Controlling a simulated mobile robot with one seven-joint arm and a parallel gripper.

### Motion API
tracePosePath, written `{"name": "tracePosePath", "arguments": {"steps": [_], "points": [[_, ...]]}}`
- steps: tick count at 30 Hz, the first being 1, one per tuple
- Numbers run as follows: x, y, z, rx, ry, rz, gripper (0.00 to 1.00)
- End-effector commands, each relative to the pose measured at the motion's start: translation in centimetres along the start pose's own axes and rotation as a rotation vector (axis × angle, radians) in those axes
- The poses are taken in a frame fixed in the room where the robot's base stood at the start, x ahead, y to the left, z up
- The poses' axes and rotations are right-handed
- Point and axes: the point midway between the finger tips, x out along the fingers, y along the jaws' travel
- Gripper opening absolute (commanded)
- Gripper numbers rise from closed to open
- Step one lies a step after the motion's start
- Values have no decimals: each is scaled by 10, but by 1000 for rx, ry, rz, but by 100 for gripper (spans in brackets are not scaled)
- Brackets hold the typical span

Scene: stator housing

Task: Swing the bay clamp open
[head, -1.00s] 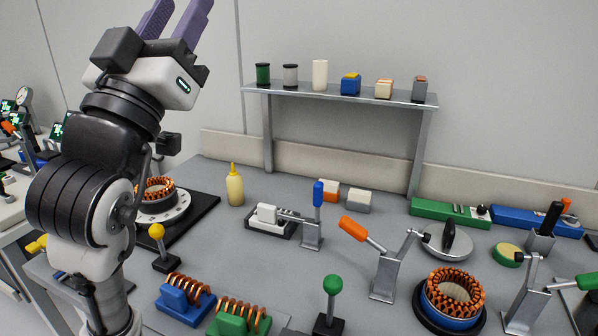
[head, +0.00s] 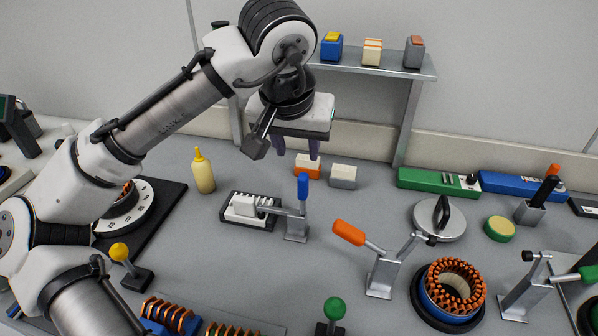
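Three toggle clamps show in the head view; I cannot tell which is the bay clamp. One has an upright blue handle (head: 303,187), its arm reaching left over a white part (head: 243,205) in a black tray. One has an orange handle (head: 349,233) slanting up left, its arm raised to the right near a stator in a blue ring (head: 435,300). One at the right edge has a green handle (head: 588,273), its arm pointing up left. My gripper (head: 297,150) points down with purple fingers apart and empty, behind the blue-handled clamp in the picture.
Orange-white and grey-white blocks (head: 343,176) stand near the gripper. A yellow bottle (head: 203,172) stands left, a shelf (head: 390,68) behind. A round metal lid (head: 438,222) and green and blue boxes (head: 437,182) lie right. Yellow and green knobs (head: 334,309) stand in front.

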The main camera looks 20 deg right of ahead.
Motion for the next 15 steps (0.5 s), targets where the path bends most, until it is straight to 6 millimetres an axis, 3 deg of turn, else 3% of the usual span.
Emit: {"name": "tracePosePath", "arguments": {"steps": [15], "points": [[99, 1, 0, 2, 1, 3, 40]]}}
